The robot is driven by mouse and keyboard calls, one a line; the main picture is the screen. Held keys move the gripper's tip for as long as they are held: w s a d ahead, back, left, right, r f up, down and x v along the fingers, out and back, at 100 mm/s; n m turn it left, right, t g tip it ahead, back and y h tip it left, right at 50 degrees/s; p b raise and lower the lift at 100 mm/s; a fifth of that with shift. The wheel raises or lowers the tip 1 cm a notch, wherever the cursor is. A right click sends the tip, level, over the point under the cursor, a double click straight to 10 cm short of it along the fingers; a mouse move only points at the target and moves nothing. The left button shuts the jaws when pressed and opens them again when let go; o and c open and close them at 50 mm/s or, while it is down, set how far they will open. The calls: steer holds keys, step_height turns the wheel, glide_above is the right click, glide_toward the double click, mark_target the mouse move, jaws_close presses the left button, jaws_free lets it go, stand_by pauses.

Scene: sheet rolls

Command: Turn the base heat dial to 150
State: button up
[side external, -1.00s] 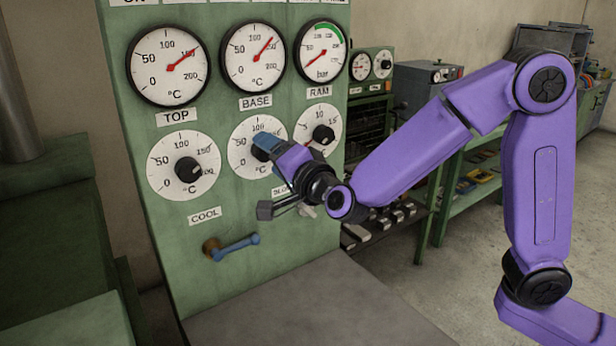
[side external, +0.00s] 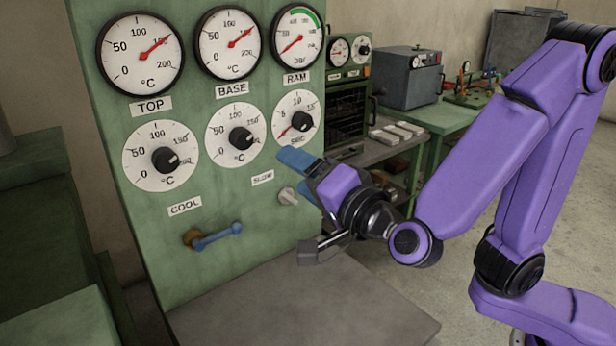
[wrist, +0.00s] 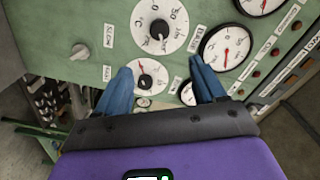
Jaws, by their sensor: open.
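The base heat dial (side external: 235,135) is a white round scale with a black knob (side external: 240,138) at its centre, below the BASE label on the green panel. It shows whole in the side view, its scale marked 0, 50, 100, 150 and 200 °C. The knob's exact setting is too small to read. The dial also shows in the wrist view (wrist: 159,25), beyond the fingertips. My gripper (side external: 298,174) is open and empty, right of and below the dial, apart from it. Its blue fingers also show spread in the wrist view (wrist: 160,68).
The TOP dial (side external: 160,156) is left of the base dial; the seconds dial (side external: 297,118) is right, close to my fingers. The base gauge (side external: 228,42) hangs above. A blue lever (side external: 217,237) and small pale knob (side external: 288,196) stick out below. A bare grey table (side external: 310,305) lies beneath.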

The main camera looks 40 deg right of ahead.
steer(key=shift+s+d, duration=0.1)
steer(key=shift+s, duration=0.4)
steer(key=s+a+f+n+g+y, duration=0.5)
steer(key=s+f+n+g+y, duration=0.45)
steer(key=n, duration=0.65)
steer(key=s+d+f+n+g+h, duration=0.2)
steer(key=s+d+n+g+h, duration=0.2)
steer(key=d, duration=0.7)
steer(key=s+d+f+n+g+h, duration=0.3)
steer(key=s+d, duration=0.4)
steer(key=d, duration=0.4)
steer(key=shift+s+n+g+h, duration=0.3)
steer(key=shift+n+g+h, duration=0.35)
steer(key=shift+n+h, duration=0.45)
